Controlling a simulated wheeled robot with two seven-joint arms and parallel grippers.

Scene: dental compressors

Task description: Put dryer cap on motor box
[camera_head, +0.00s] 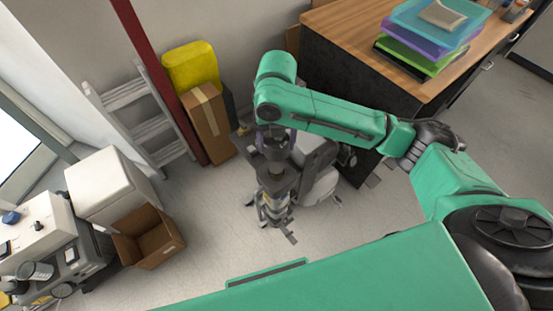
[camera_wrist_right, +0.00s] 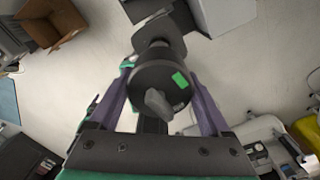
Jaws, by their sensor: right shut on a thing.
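My right gripper (camera_head: 276,140) reaches down from the green arm over the dark, upright compressor assembly (camera_head: 275,187). In the right wrist view its two purple fingers (camera_wrist_right: 160,103) are shut on a black round dryer cap (camera_wrist_right: 155,77). The cap has a green label and a grey knob. The cap looks small and dark between the fingers in the head view. A grey box-like part (camera_wrist_right: 225,14) at the top of the wrist view may be the motor box; I cannot tell for sure. Whether the cap touches anything below is hidden. My left gripper is not in view.
A wooden-topped desk (camera_head: 345,25) with stacked trays (camera_head: 425,40) stands at the upper right. A whitish tank (camera_head: 318,187) is beside the assembly. An open cardboard box (camera_head: 150,240), white equipment (camera_head: 105,185) and a ladder (camera_head: 145,125) are left. Floor lies clear between.

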